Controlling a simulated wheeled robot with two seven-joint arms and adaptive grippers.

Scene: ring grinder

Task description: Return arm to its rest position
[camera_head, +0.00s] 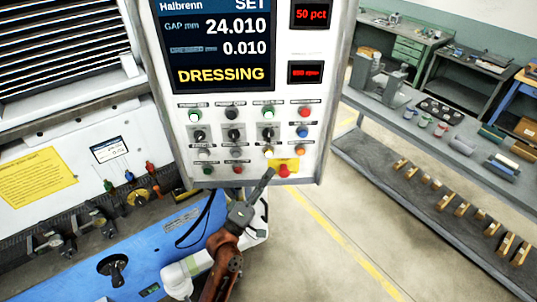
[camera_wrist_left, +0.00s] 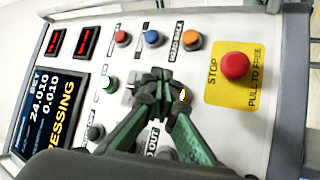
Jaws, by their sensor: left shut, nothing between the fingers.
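My left gripper (camera_head: 269,173) is shut and empty. Its tip is in front of the lower part of the grinder's control panel (camera_head: 221,165), left of the red stop button (camera_head: 284,171). In the left wrist view the closed fingertips (camera_wrist_left: 156,76) lie over a switch in the button field, with the stop button (camera_wrist_left: 235,66) on its yellow plate to the right. I cannot tell whether the tips touch the panel. The screen (camera_head: 215,45) reads DRESSING in yellow. My right gripper is not in view.
A blue machine body with a black hand knob (camera_head: 113,268) is at lower left. A cable (camera_head: 196,222) hangs below the panel. The floor between is clear, with a yellow line (camera_head: 335,235).

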